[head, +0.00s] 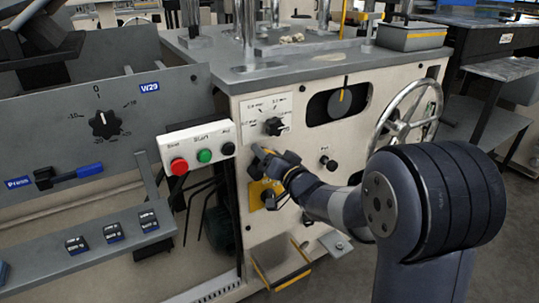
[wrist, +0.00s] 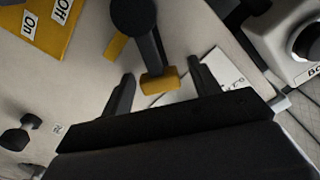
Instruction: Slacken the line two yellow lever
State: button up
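A yellow-tipped lever (wrist: 160,81) with a dark stem and round dark pivot shows in the wrist view. Its yellow end lies between the two fingers of my gripper (wrist: 161,70). The fingers are apart, with a gap visible on both sides of the yellow end, so my gripper is open around it. In the head view my gripper (head: 262,158) is at the cream machine front, below the black selector knob. My gripper and wrist mostly hide the lever there. I cannot read any line number on it.
A yellow On/Off plate (wrist: 42,28) is close beside the lever. A button box (head: 197,146) with red, green and black buttons juts out left of my gripper. A spoked handwheel (head: 408,112) stands to the right, near my arm. A black knob (head: 275,126) sits just above.

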jog(key=p+v, duration=0.2)
jog(key=v, duration=0.9)
jog(key=shift+w, duration=0.1)
